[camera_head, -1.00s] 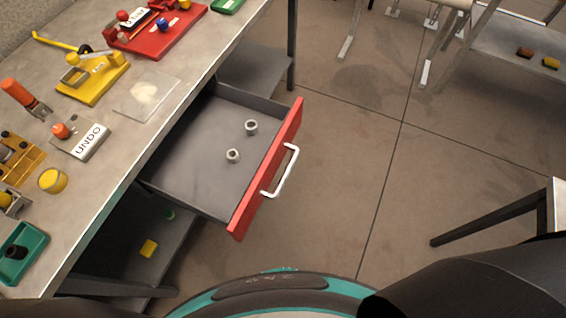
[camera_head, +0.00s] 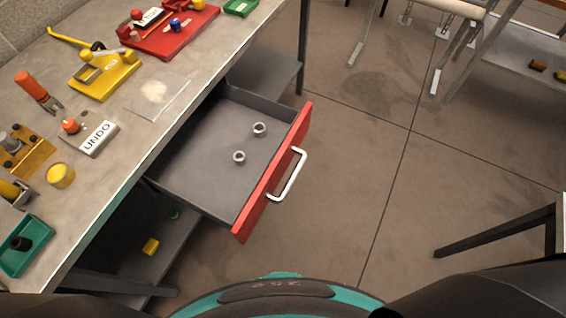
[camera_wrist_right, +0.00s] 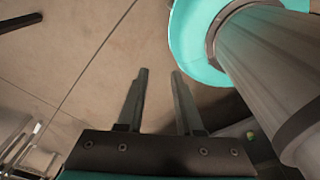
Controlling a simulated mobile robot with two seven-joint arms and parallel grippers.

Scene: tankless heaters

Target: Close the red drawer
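The red drawer (camera_head: 273,172) is pulled out from under the workbench. Its red front has a white bar handle (camera_head: 290,174). The drawer cannot be made out for sure in that view. My left gripper is in neither current view.
The workbench (camera_head: 103,177) carries a red tray (camera_head: 172,32), a yellow fixture (camera_head: 104,72), an UNDO block (camera_head: 92,138) and a green tray (camera_head: 25,245). A lower shelf (camera_head: 140,235) is under it. Open floor (camera_head: 370,160) lies right of the drawer. A dark table leg (camera_head: 490,235) stands at right.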

